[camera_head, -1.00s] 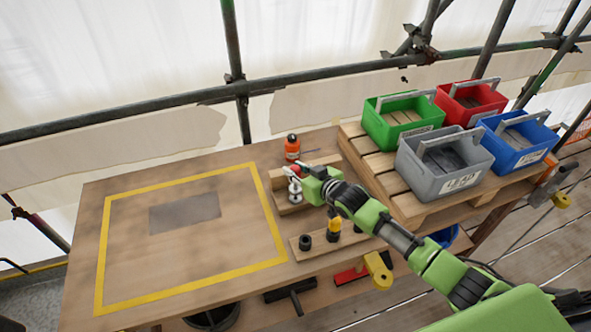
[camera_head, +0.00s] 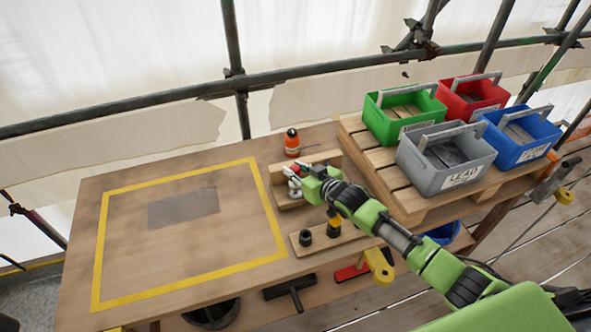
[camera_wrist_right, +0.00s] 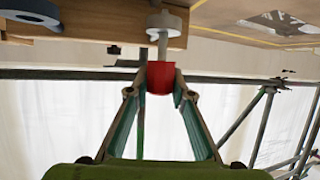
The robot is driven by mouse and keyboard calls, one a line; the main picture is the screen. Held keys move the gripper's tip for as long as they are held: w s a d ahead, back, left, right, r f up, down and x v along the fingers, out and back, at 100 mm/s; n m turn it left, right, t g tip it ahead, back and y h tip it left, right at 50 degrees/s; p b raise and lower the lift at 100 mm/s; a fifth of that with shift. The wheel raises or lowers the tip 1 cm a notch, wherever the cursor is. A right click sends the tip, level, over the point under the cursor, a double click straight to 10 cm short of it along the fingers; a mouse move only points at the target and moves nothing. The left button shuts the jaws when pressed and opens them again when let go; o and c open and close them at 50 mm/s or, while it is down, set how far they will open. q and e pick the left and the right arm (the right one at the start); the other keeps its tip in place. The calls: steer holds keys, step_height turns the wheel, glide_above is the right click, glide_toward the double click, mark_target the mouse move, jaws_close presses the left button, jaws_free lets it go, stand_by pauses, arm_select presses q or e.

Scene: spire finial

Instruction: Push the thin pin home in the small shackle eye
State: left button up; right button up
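The pin shows in the right wrist view with a thick red head (camera_wrist_right: 161,78) and a thin grey shank (camera_wrist_right: 162,46). The shank runs to a pale grey round part (camera_wrist_right: 165,21) at the wooden block; how deep it sits there I cannot tell. My right gripper (camera_wrist_right: 161,88) has its fingertips on both sides of the red head, close against it. In the head view the right gripper (camera_head: 304,185) is at the silvery shackle (camera_head: 294,187) on a wooden stand (camera_head: 284,203) and hides part of it. My left gripper is not in view.
An orange bottle (camera_head: 292,143) stands behind the stand. A wooden strip (camera_head: 325,246) with dark cylindrical parts lies in front. Green, red, grey and blue bins (camera_head: 446,162) stand on a pallet to the right. The yellow-taped area (camera_head: 190,262) on the left is clear apart from a grey patch.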

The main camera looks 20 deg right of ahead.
steer(key=o, duration=0.5)
steer(key=shift+f, duration=0.1)
steer(key=shift+s, duration=0.1)
steer(key=v, duration=1.2)
